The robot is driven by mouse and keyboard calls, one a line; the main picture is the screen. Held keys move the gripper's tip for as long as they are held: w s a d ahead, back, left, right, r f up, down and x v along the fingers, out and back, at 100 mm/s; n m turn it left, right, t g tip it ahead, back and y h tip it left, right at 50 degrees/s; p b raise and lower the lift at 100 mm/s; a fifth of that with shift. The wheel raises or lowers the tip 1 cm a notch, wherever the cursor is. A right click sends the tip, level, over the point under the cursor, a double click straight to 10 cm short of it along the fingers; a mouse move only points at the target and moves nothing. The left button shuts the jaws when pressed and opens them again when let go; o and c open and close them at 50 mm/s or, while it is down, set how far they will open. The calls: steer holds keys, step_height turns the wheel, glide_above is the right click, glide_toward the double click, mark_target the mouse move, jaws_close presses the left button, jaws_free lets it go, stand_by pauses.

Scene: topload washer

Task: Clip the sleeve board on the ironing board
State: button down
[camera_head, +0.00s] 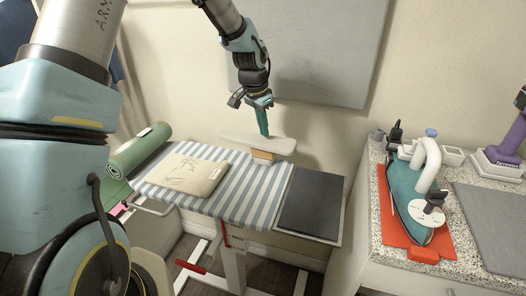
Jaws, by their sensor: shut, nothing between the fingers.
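The sleeve board (280,147), a narrow pale board with a wooden block under its middle, is at the back edge of the blue-and-white striped ironing board (243,200). I cannot tell whether it is clipped on. My gripper (265,134) points down over the sleeve board's middle, its teal fingers shut and empty. The tips are at or just above its top; I cannot tell whether they touch it.
A folded beige cloth (185,173) lies on the ironing board, with a green roll (138,150) at the left. A dark pad (313,203) is at its right end. A teal iron (406,200) on a red mat (390,243) stands on the speckled counter (371,158).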

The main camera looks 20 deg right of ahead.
steer(key=shift+f+b, duration=0.45)
steer(key=shift+f, duration=0.35)
stand_by(0.6)
steer(key=shift+r, duration=0.15)
stand_by(0.4)
step_height(320, 180, up, 7)
steer(key=p, duration=0.5)
stand_by(0.5)
stand_by(0.3)
steer(key=a+r+n+y, duration=0.1)
steer(key=a+r+n, duration=0.15)
steer(key=a, duration=0.65)
steer(key=a+r+n, duration=0.1)
steer(key=a+n, duration=0.2)
steer(key=a, duration=0.6)
steer(key=s+a+r+n, duration=0.1)
steer(key=s+a+n, duration=0.3)
steer(key=a, duration=0.5)
steer(key=s+a+n+t+y, duration=0.1)
steer(key=s+a+n, duration=0.3)
steer(key=a, duration=0.5)
steer(key=s, duration=0.2)
steer(key=shift+s+a+r, duration=0.2)
steer(key=shift+s+r, duration=0.15)
steer(key=shift+s, duration=0.05)
